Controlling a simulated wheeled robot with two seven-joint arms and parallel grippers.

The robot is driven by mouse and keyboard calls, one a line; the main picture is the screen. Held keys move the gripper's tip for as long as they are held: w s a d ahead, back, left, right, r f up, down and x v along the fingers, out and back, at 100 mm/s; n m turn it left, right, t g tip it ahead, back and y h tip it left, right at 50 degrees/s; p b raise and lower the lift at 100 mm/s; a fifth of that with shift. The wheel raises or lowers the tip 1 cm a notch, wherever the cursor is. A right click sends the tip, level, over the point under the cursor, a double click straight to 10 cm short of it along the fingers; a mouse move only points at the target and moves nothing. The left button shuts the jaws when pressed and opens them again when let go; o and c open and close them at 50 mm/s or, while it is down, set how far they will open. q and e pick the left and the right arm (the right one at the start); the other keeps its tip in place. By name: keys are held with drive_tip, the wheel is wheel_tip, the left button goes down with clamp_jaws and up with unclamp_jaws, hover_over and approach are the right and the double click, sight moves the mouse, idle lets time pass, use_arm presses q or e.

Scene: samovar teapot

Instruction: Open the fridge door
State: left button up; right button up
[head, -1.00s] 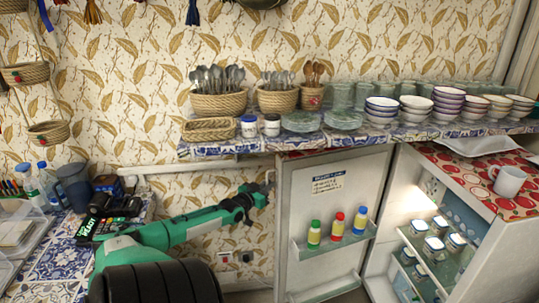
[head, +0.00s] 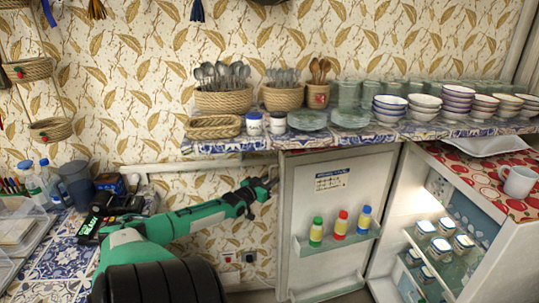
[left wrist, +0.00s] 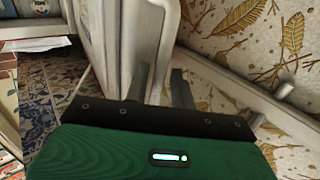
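The fridge (head: 397,205) stands at the right with its white door (head: 320,188) swung wide open to the left. The door's inner face shows, with a shelf holding small bottles with coloured caps. My left gripper (head: 270,183) is at the door's far left edge, close to its outer side. In the left wrist view the two fingers (left wrist: 161,88) are parted, and the white door (left wrist: 128,45) runs down beside and behind the left finger. My right gripper is not in view.
Jars (head: 440,248) stand on the fridge shelves. A white mug (head: 519,181) sits on the fridge's red top. A tiled wall shelf (head: 225,145) with bowls and cutlery baskets runs above the door. A cluttered tiled counter (head: 65,250) is at the left.

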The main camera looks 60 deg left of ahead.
use_arm(q)
drive_tip(key=p+v, duration=0.1)
drive_tip(key=v, duration=1.3)
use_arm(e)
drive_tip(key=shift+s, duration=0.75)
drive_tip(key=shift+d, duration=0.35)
